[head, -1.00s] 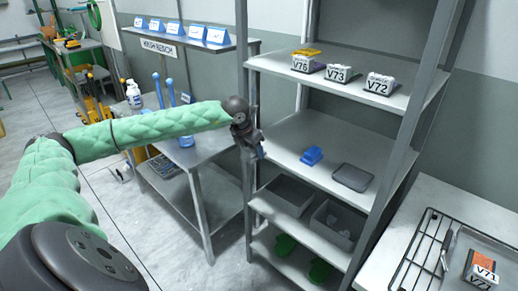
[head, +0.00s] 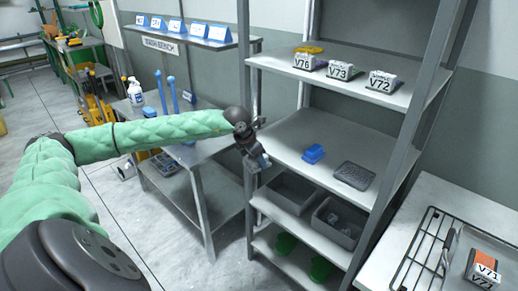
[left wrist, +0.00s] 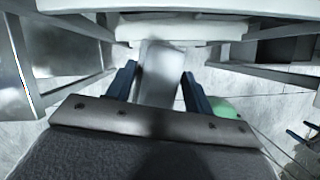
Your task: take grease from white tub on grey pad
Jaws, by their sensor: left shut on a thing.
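My left gripper (head: 262,160) is in front of the left upright of the shelf rack, at about middle-shelf height. In the left wrist view its blue fingers (left wrist: 158,90) are shut on a blurred pale, whitish block-like thing (left wrist: 160,62); I cannot tell for sure that it is the white tub. A dark grey pad (head: 354,176) lies on the middle shelf, to the right of the gripper, with no tub on it. No grease can be made out. My right gripper is not in view.
A blue item (head: 313,153) sits on the middle shelf (head: 295,130). Labelled boxes (head: 340,70) stand on the shelf above, grey bins (head: 338,222) below. A bench (head: 205,150) with a white bottle (head: 135,92) is at left, a table with a wire rack (head: 425,245) at right.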

